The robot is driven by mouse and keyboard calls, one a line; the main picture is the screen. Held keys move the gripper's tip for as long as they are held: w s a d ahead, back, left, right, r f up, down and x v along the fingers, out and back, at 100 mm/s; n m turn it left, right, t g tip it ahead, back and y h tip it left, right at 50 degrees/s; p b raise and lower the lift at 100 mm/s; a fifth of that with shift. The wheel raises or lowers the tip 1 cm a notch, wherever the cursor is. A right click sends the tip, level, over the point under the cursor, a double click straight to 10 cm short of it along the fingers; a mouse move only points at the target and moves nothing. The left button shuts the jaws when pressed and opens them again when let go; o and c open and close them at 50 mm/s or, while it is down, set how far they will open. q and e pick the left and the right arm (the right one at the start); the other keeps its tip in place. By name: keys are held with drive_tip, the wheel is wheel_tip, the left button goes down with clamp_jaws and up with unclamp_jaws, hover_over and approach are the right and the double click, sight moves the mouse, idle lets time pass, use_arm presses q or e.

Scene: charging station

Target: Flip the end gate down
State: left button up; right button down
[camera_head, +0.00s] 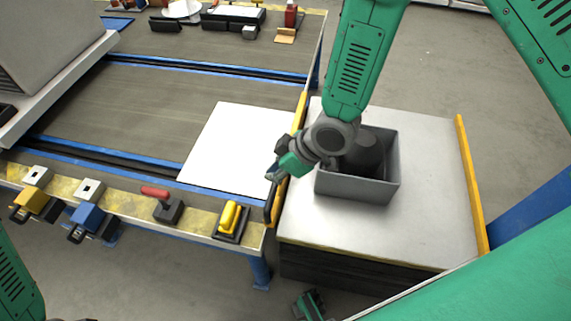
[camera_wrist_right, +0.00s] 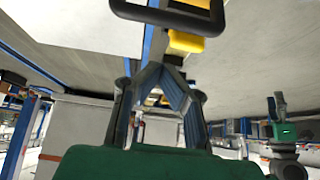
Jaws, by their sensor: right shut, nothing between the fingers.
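The end gate (camera_head: 299,113) is a yellow bar along the right end of the conveyor table, seemingly standing up along the edge. A black loop handle (camera_head: 268,212) shows at its near end. My right gripper (camera_head: 272,174) is shut and empty, just left of the gate's near part and above the handle. The gripper and wrist hide part of the gate. In the right wrist view, the gripper's fingertips (camera_wrist_right: 160,68) meet with nothing held. A black loop (camera_wrist_right: 172,12) with a yellow block (camera_wrist_right: 186,42) shows just beyond them; contact cannot be told.
A grey bin (camera_head: 352,188) stands on the cart (camera_head: 430,225) right of the table, close to my right wrist. A white sheet (camera_head: 236,148) lies on the conveyor. Yellow, blue and red-handled fixtures (camera_head: 168,208) line the table's front edge.

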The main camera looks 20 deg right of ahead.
sight(275, 189)
drive_tip(key=f, duration=0.4)
drive_tip(key=shift+s+a+b, duration=0.1)
drive_tip(key=shift+a+b, duration=0.1)
drive_tip(key=shift+b, duration=0.15)
drive_tip(key=shift+d+f, duration=0.1)
drive_tip(key=shift+f, duration=0.15)
drive_tip(key=shift+d, duration=0.1)
drive_tip(key=shift+f, duration=0.1)
